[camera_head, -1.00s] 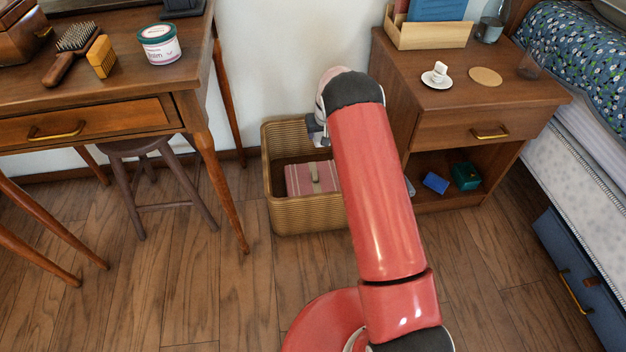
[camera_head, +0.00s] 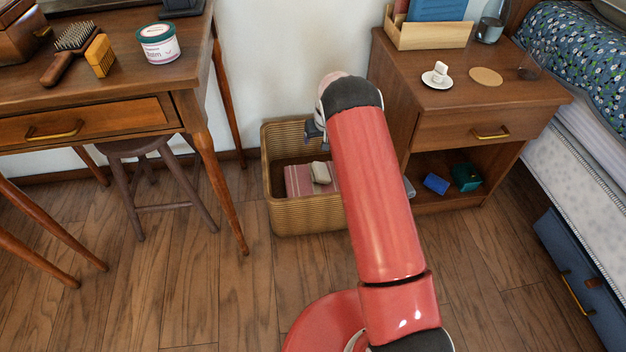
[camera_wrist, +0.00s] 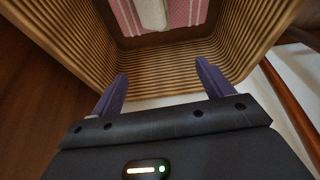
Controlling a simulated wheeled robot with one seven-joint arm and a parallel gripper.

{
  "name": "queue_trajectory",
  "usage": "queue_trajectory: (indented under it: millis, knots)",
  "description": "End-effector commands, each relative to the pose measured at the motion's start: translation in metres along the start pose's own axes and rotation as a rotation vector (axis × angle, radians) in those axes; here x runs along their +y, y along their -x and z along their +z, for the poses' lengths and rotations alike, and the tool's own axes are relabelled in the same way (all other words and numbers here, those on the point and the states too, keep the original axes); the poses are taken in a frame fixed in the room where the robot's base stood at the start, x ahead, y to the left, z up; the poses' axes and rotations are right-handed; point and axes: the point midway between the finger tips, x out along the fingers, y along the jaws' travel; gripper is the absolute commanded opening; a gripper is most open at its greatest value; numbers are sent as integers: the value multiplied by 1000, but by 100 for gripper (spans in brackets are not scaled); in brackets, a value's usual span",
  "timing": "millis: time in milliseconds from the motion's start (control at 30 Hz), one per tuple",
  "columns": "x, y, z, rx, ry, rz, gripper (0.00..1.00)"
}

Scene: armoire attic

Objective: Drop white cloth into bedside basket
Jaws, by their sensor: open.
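The wicker bedside basket (camera_head: 300,216) stands on the floor between the desk and the nightstand. A small whitish cloth (camera_head: 321,172) lies inside it, on top of a folded pink striped cloth (camera_head: 298,180). In the wrist view the white cloth (camera_wrist: 153,14) rests on the pink cloth (camera_wrist: 186,12), and the basket wall (camera_wrist: 235,62) fills much of the picture. My gripper (camera_wrist: 160,84) is open and empty above the basket, its two fingers spread apart from the cloth. In the head view my gripper (camera_head: 314,130) is partly hidden by my arm, which also covers the basket's right side.
The nightstand (camera_head: 455,97) stands close on the right, with a small cup on a saucer (camera_head: 437,76) on top and a blue item (camera_head: 436,183) on its shelf. The desk (camera_head: 110,75) and a stool (camera_head: 155,146) are on the left. Floor in front is clear.

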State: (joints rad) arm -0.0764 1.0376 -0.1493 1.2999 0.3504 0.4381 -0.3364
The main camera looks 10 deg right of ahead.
Motion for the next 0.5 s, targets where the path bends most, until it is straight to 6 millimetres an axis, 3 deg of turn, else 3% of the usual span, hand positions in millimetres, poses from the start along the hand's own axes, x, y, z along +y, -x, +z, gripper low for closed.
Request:
queue_trajectory:
  millis: [300,500]
  knots:
    - [0,52,-1,2,0,-1,79]
    - [0,72,-1,2,-1,0,79]
